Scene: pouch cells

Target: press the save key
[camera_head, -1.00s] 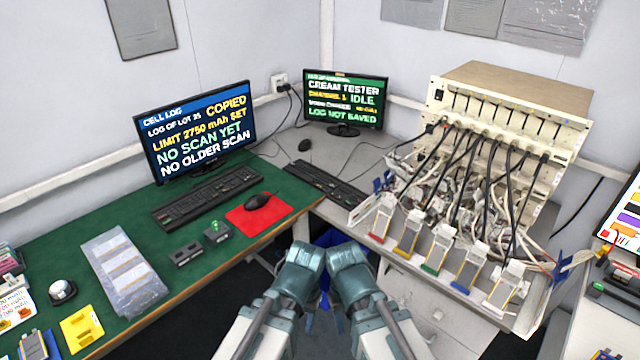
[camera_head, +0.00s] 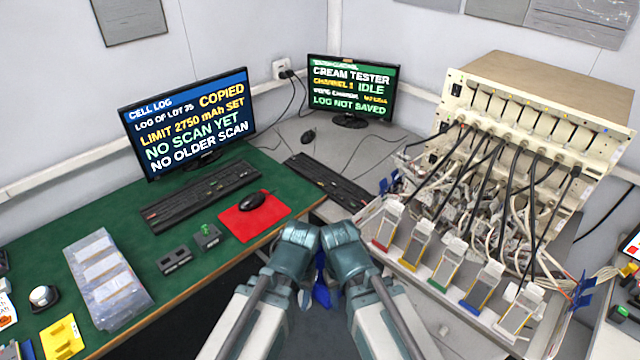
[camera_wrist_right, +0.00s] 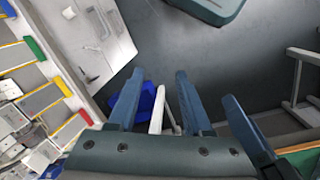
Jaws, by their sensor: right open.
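No key marked save can be read in these views. A black keyboard (camera_head: 326,180) lies on the grey bench before the tester screen (camera_head: 351,88), which reads channel 1 idle and log not saved. A second black keyboard (camera_head: 203,194) lies on the green mat before the cell log screen (camera_head: 188,120). My left gripper (camera_head: 294,246) and right gripper (camera_head: 345,246) are side by side at lower centre, short of both keyboards; their fingers are hidden there. In the right wrist view my right gripper (camera_wrist_right: 158,74) is open and empty above the floor.
A small box with a green button (camera_head: 207,237), a dark block (camera_head: 174,260) and a mouse (camera_head: 252,200) on a red pad (camera_head: 268,222) lie on the mat. The cabled tester rack (camera_head: 530,120) and a row of pouch cells (camera_head: 437,262) stand at the right.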

